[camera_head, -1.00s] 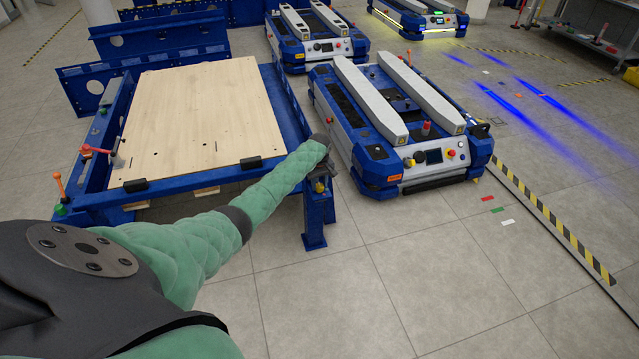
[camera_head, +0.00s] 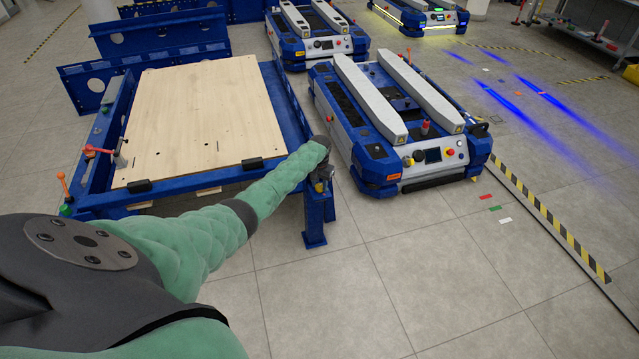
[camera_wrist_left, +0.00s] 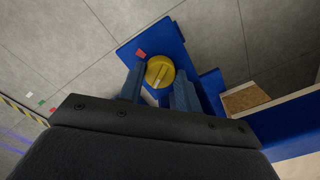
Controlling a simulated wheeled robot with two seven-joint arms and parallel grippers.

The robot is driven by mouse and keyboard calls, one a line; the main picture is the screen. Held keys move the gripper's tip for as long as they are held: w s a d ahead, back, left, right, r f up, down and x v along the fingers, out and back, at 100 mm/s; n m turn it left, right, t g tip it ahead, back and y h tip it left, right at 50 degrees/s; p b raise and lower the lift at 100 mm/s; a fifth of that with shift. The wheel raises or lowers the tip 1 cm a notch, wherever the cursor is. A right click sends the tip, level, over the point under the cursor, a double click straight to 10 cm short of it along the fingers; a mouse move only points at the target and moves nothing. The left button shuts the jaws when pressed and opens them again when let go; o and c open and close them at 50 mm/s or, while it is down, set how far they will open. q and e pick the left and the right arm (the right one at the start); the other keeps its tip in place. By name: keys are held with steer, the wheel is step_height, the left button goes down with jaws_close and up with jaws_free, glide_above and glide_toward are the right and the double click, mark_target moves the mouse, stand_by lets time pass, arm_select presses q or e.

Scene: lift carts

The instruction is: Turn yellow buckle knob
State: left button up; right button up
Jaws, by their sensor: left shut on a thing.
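The yellow buckle knob (camera_wrist_left: 160,70) is a round knob with a pale mark, on a blue metal plate (camera_wrist_left: 165,38) at the corner of the cart. My left gripper (camera_wrist_left: 157,84) has one finger on each side of the knob and is shut on it. The blue cart (camera_head: 223,174) carries a wooden board (camera_head: 205,115). My right gripper is not in view.
A blue and white lift vehicle (camera_head: 395,120) stands right of the cart, with another (camera_head: 315,40) behind it. A red-handled lever (camera_head: 97,151) and an orange-tipped lever (camera_head: 63,185) stand at the cart's left. The floor in front is clear.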

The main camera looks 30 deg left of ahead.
arm_select(q)
steer(key=shift+m, duration=0.9)
steer(key=m, duration=0.2)
steer(key=shift+m, duration=2.4)
steer(key=o, duration=1)
